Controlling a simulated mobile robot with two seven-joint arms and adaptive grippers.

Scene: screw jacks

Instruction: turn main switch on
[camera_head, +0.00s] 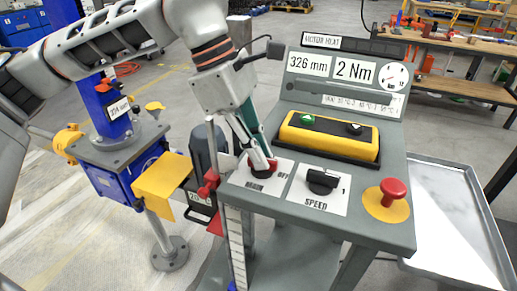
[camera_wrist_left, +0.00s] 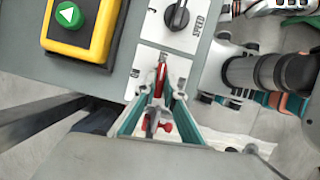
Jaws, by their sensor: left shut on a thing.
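The main switch (camera_wrist_left: 160,82) has a red handle on a white plate marked MAIN and OFF, at the front left of the grey control panel (camera_head: 390,228). My left gripper (camera_head: 262,166) reaches down to it from above and is shut on the red handle. In the left wrist view the handle lies between the two fingertips (camera_wrist_left: 161,92). The fingers hide much of the switch in the head view, so its exact angle is hard to tell. My right gripper does not show clearly in either view.
The black SPEED knob (camera_head: 322,181) is just right of the main switch. A red mushroom button (camera_head: 392,190) sits at the panel's right, with a yellow button box (camera_head: 328,136) behind. A blue screw jack (camera_head: 118,165) stands left. A metal tray (camera_head: 450,225) lies right.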

